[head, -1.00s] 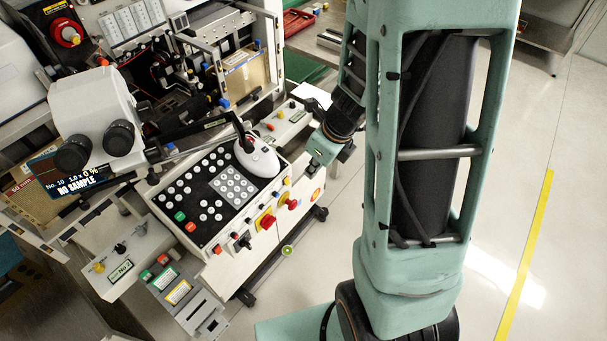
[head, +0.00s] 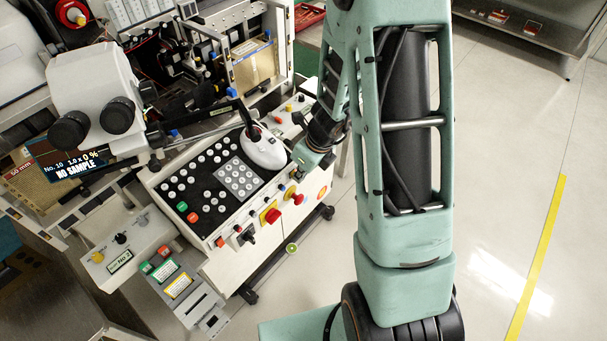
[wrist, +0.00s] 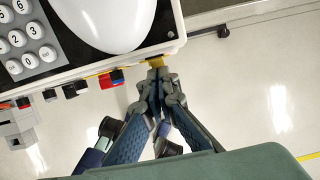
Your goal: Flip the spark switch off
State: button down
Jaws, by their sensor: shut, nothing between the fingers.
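The bonder's control console (head: 155,182) has a front panel with several knobs and switches. No label reading "spark" is legible, so I cannot tell for certain which control is the spark switch. A small yellow fitting (wrist: 155,62) is at the console's front edge, directly beyond my fingertips in the wrist view. My gripper (wrist: 158,78) is shut and empty, with its tips close to or touching that fitting; contact is unclear. In the head view my gripper (head: 297,175) is at the right part of the front panel and partly hides it.
A red knob (head: 296,198), a red button on a yellow plate (head: 271,215) and a black switch (head: 247,237) sit left of my gripper. A white mouse-like device (head: 264,150) rests on top near the keypad (head: 238,180). Open floor (head: 500,200) lies right.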

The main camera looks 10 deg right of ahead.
jog(key=shift+w+a+f, duration=0.1)
jog(key=shift+f, duration=0.2)
jog(key=shift+r, duration=0.2)
jog(key=shift+r+p, duration=0.7)
jog(key=shift+p, duration=0.05)
